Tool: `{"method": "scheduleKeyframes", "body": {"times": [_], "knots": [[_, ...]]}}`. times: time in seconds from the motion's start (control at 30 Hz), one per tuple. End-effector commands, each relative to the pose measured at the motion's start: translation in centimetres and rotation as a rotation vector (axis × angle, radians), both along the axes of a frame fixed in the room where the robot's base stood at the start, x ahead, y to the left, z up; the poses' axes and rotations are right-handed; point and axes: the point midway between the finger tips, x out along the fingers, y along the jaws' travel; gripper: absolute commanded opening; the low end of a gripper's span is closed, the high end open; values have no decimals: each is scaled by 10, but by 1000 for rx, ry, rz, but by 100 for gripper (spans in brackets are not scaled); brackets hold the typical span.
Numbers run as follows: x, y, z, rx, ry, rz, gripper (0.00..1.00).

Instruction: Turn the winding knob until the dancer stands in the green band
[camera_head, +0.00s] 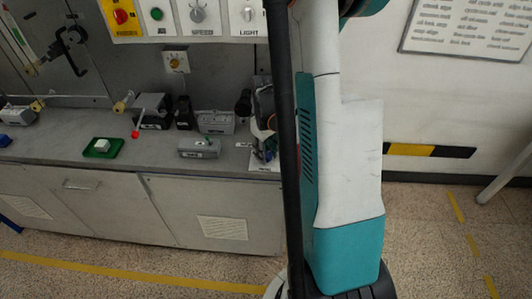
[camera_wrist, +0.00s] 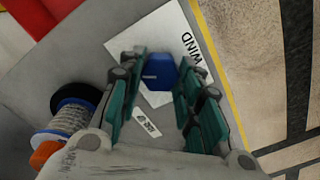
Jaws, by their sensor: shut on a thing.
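In the wrist view, the blue winding knob (camera_wrist: 160,73) sits on a white plate marked WIND (camera_wrist: 187,42). My gripper (camera_wrist: 163,80) has its teal fingers on either side of the knob and is shut on it. A white line shows on the knob. In the head view, my arm covers much of the middle, and I cannot make out the knob there. At the upper left of the head view is a slanted pale strip with some green (camera_head: 18,38), beside a dark bracket (camera_head: 68,48). I cannot tell where the dancer stands.
In the wrist view, a spool (camera_wrist: 72,118) stands left of my gripper. In the head view, the grey bench (camera_head: 60,150) carries a green tray (camera_head: 103,148), a red-tipped lever (camera_head: 137,124) and several boxes. A control panel (camera_head: 190,18) hangs above.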

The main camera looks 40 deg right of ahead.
Motion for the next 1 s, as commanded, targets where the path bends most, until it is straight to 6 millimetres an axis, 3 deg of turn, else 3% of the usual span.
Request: {"method": "scheduleKeyframes", "body": {"times": [0.6, 1.0], "knots": [[0, 0, 0, 0, -1, -566, 8], [0, -1, 0, 0, -1, -788, 8]]}}
